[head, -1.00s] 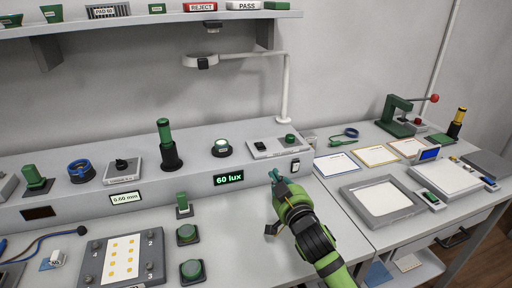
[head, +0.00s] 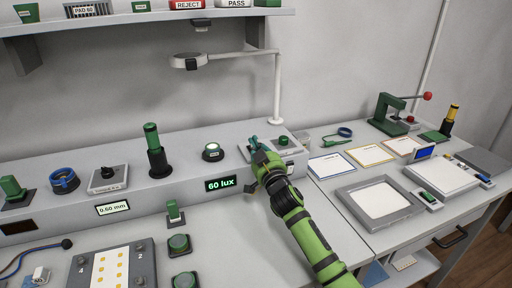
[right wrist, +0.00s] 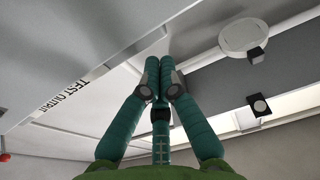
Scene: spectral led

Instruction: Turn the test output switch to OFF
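The test output panel (head: 291,150) is a grey plate on top of the long console, with a green knob (head: 284,141) at its right. The label "TEST OUTPUT" (right wrist: 62,95) reads sideways in the right wrist view. My right gripper (head: 254,145) is over the left part of this panel and hides the dark control there. In the right wrist view, the teal fingers of my right gripper (right wrist: 160,72) come together at their tips. I see nothing between them. The switch lever and its position are hidden. My left gripper is not in view.
A lamp (head: 190,61) on a bent post stands behind the panel. A green cylinder on a black base (head: 155,150) and a lit round button (head: 212,151) are to the left. A "60 lux" display (head: 220,184) is on the console front.

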